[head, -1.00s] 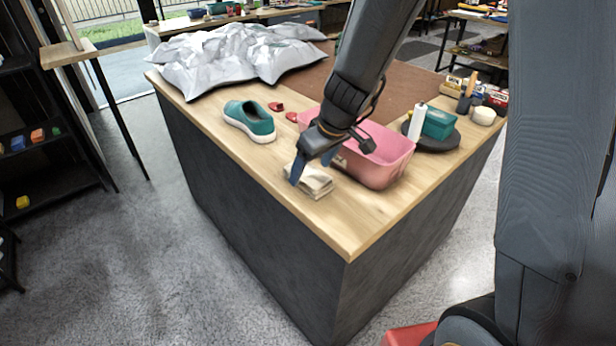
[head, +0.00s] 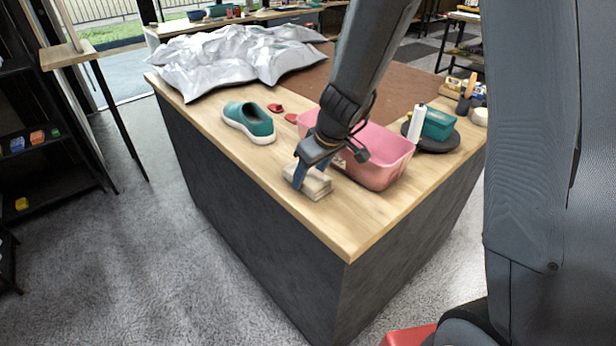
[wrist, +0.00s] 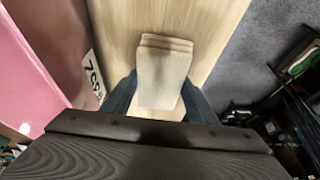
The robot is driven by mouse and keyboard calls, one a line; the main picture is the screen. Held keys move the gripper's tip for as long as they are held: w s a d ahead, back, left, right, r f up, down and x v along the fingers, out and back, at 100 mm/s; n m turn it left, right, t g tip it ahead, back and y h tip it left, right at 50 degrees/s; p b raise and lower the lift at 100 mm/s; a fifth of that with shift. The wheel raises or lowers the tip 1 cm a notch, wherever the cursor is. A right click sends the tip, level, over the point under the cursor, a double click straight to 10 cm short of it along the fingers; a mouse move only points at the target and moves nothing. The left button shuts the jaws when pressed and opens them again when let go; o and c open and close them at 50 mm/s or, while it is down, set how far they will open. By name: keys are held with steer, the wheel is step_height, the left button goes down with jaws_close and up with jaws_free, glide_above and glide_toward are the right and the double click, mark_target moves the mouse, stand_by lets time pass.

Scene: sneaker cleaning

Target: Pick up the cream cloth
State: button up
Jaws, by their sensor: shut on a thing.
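The cream cloth (head: 315,184) is a folded stack on the wooden table top, near its front edge. My gripper (head: 306,184) is down at the cloth, with its fingers on either side of it. In the wrist view, the cloth (wrist: 163,75) sits between the two dark blue fingers of my gripper (wrist: 156,98), which are shut on it. The cloth looks to be at table level; I cannot tell whether it is clear of the surface.
A pink tub (head: 385,165) stands just right of the gripper. A teal sneaker (head: 249,122) and red pieces (head: 276,108) lie behind left. Crumpled silvery bags (head: 235,58) lie at the back.

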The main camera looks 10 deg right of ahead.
mark_target(309, 176)
steer(key=shift+r, duration=0.15)
steer(key=shift+a+r, duration=0.15)
steer(key=shift+r, duration=0.05)
step_height(309, 176, up, 7)
steer(key=shift+f+p, duration=0.2)
steer(key=shift+p, duration=0.15)
steer(key=s+a, duration=1.1)
steer(key=a, duration=0.5)
steer(key=shift+a+f, duration=0.15)
steer(key=shift+s, duration=0.1)
